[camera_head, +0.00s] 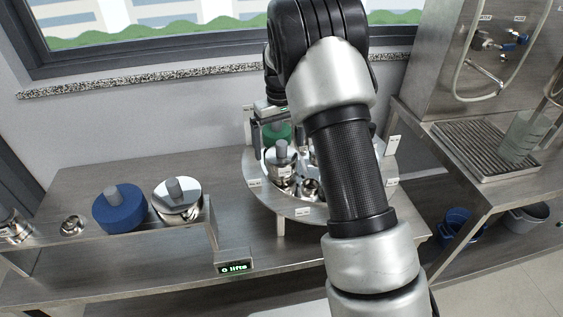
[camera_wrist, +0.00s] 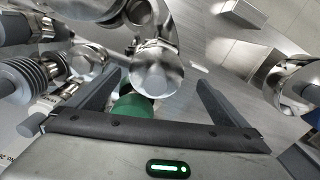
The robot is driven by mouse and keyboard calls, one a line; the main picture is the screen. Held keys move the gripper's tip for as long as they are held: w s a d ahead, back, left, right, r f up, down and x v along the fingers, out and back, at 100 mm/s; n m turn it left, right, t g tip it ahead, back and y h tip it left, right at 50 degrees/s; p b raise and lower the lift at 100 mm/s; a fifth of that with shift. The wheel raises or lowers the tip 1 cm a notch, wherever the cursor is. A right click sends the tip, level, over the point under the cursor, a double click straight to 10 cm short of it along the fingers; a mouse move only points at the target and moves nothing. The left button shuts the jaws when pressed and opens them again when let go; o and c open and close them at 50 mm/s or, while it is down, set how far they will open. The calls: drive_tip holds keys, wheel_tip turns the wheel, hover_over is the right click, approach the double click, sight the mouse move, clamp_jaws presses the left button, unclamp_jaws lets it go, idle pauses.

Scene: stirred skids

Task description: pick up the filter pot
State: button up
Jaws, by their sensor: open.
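My gripper (camera_head: 277,142) is open over the back of a round steel turntable (camera_head: 302,211), partly hidden by my arm. In the wrist view its two fingers (camera_wrist: 158,82) stand wide apart. A green part (camera_wrist: 131,107) shows near the left finger, and it also shows under the gripper in the head view (camera_head: 279,131). A steel vessel with a rounded end (camera_wrist: 156,72) lies beyond it, between the fingertips. A steel pot with a grey knob (camera_head: 282,155) stands on the turntable in front of the gripper. I cannot tell which of these is the filter pot. Nothing is visibly gripped.
A raised steel shelf to the left holds a blue knobbed weight (camera_head: 120,208) and a steel one (camera_head: 177,198). A small display (camera_head: 234,267) reads "0 lifts". A drain tray (camera_head: 490,148) is at the right. Other steel parts crowd the turntable.

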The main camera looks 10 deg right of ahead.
sight(281, 156)
drive_tip(key=f, duration=0.5)
drive_tip(key=shift+w+d+f, duration=0.15)
drive_tip(key=shift+d+f, duration=0.15)
drive_tip(key=shift+c, duration=0.3)
drive_tip(key=c, duration=1.4)
wheel_tip(281, 156, up, 10)
drive_tip(key=shift+r, duration=0.1)
wheel_tip(281, 156, up, 6)
drive_tip(key=p, duration=0.5)
drive_tip(key=shift+r+p, duration=0.25)
drive_tip(key=shift+p, duration=0.15)
